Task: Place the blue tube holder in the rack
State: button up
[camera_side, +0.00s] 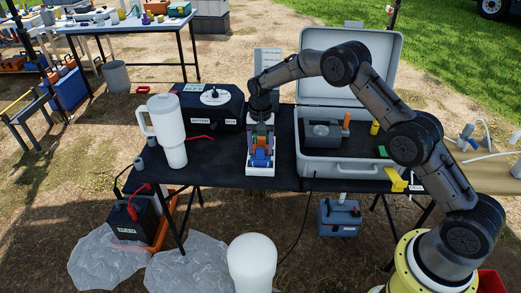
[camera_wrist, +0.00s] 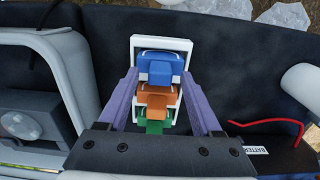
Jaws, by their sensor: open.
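The blue tube holder (camera_side: 261,159) sits at the front of the white rack (camera_side: 261,171) on the dark table. In the wrist view the blue holder (camera_wrist: 160,67) lies within the white rack frame (camera_wrist: 160,41), looking seated, though its base is hidden. An orange holder (camera_wrist: 157,96) and a green holder (camera_wrist: 154,127) line up behind it. My gripper (camera_wrist: 160,76) is open, with its purple fingers on either side of the holders and their tips beside the blue one. I cannot tell whether the fingers touch it.
An open grey case (camera_side: 340,170) stands right of the rack. A white jug (camera_side: 168,130) and a black box (camera_side: 208,106) stand to the left. A red cable (camera_wrist: 270,124) lies on the table. The table is clear just left of the rack.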

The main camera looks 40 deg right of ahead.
notch_tip(320, 180, up, 10)
jog(key=r, duration=0.1)
jog(key=s+r+n+t, duration=0.3)
jog(key=s+r+n, duration=0.1)
jog(key=s+r, duration=1.35)
jog(key=s+f+n+t, duration=0.1)
jog(key=s+n, duration=0.1)
jog(key=s, duration=1)
jog(key=s+a+f+n+t, duration=0.1)
jog(key=s+n, duration=0.2)
jog(key=s, duration=0.8)
jog(key=shift+s+t, duration=0.3)
jog(key=shift+s, duration=0.05)
